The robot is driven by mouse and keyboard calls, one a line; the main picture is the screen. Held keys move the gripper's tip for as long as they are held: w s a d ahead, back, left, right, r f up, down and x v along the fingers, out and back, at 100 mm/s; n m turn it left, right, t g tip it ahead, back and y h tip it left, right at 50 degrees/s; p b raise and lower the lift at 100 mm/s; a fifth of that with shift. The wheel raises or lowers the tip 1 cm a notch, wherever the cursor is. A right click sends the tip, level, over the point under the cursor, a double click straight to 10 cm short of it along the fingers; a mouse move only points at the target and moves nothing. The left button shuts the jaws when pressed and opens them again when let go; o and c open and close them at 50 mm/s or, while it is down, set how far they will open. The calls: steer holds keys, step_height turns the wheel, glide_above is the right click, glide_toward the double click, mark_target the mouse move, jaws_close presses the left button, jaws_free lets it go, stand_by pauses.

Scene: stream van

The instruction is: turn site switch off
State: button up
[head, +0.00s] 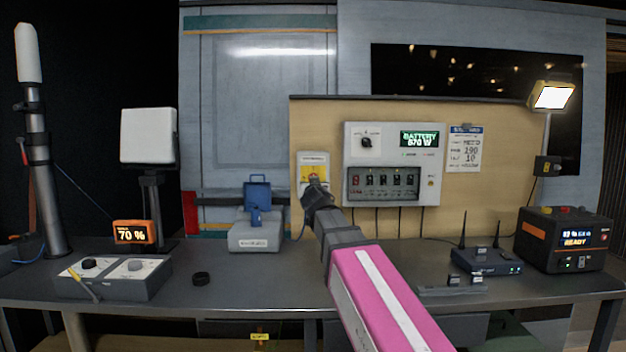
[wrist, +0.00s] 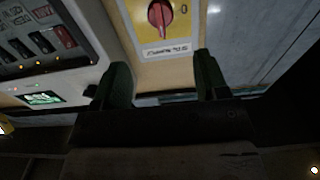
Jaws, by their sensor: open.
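A rotary switch with a red knob on a yellow plate (head: 307,173) is mounted on the tan board, left of the white panel. In the wrist view its red knob (wrist: 160,17) shows at the top, with a white label (wrist: 167,49) whose print I cannot read for sure. My gripper (head: 316,188) is in front of the switch's lower part and hides some of it. In the wrist view my gripper (wrist: 162,75) is open, its two dark fingers apart with nothing between them. The knob lies beyond the fingertips, and no contact shows.
The white panel (head: 354,152) has a black knob, several breakers and a green display reading BATTERY. A grey box with a blue lever (head: 256,193) stands on the bench (head: 225,290), below left. A router (head: 487,262) and power station (head: 565,240) stand right.

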steer(key=w, duration=1.1)
steer(key=shift+w, duration=0.25)
steer(key=c, duration=0.9)
